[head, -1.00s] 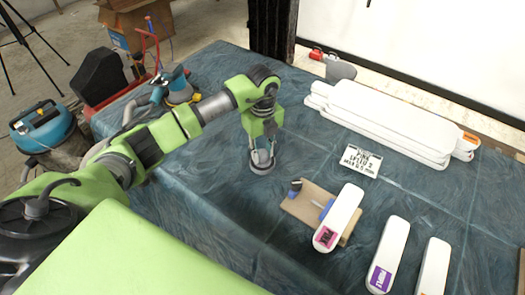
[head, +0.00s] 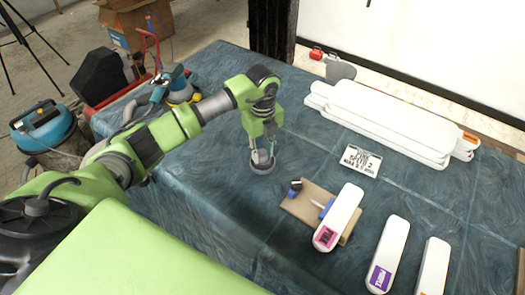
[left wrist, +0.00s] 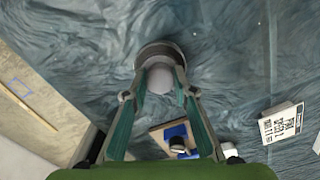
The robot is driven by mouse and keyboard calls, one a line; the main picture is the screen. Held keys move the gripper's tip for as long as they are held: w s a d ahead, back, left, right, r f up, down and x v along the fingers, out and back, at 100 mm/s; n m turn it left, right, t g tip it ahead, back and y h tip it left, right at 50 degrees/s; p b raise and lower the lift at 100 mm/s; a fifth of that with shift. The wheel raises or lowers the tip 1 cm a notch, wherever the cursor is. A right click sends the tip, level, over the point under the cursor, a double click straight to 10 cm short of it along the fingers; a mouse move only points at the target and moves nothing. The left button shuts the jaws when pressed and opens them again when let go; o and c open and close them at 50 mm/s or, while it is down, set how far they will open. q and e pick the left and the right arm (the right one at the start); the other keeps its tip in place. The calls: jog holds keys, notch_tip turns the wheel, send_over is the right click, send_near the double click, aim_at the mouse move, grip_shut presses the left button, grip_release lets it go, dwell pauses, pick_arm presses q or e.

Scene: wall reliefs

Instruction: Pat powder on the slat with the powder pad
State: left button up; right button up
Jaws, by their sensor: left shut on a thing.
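My left gripper (head: 264,150) is shut on the powder pad (head: 262,166), a round grey piece held low over the blue cloth on the table. In the left wrist view, the pad (left wrist: 160,52) shows between the fingertips, with a pale middle and a dark grey rim. I cannot tell whether it touches the cloth. A white slat with a pink label (head: 342,212) lies across a small wooden board (head: 297,207) with blue and dark parts, right of and nearer than the pad. The gripper is apart from it. My right gripper is not in view.
A white card with black writing (head: 362,160) stands behind the slat. Two more white slats, purple-labelled (head: 392,250) and orange-labelled (head: 433,268), lie at right. A stack of long white boards (head: 385,120) lies at the back. The cloth (head: 215,190) around the pad is clear.

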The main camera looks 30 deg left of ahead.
aim_at(264, 154)
pick_arm(q)
jog(key=shift+r+p, duration=2.6)
jog(key=shift+r, duration=0.85)
jog(key=shift+s+d+r+m, duration=0.1)
jog(key=shift+d+r+m, duration=0.15)
jog(key=shift+m, duration=0.25)
jog(key=shift+d+r+m, duration=0.1)
jog(key=shift+r+m, duration=0.15)
jog(key=shift+m, duration=0.25)
jog(key=s+d+r+n, duration=0.3)
jog(key=s+r+n, duration=0.3)
jog(key=n, duration=0.7)
jog(key=s+d+r+n, duration=0.4)
jog(key=s+r+n, duration=0.1)
jog(key=s+n, duration=0.6)
jog(key=shift+s+d+r+n, duration=0.15)
jog(key=shift+s+r+n, duration=0.2)
jog(key=shift+n, duration=0.75)
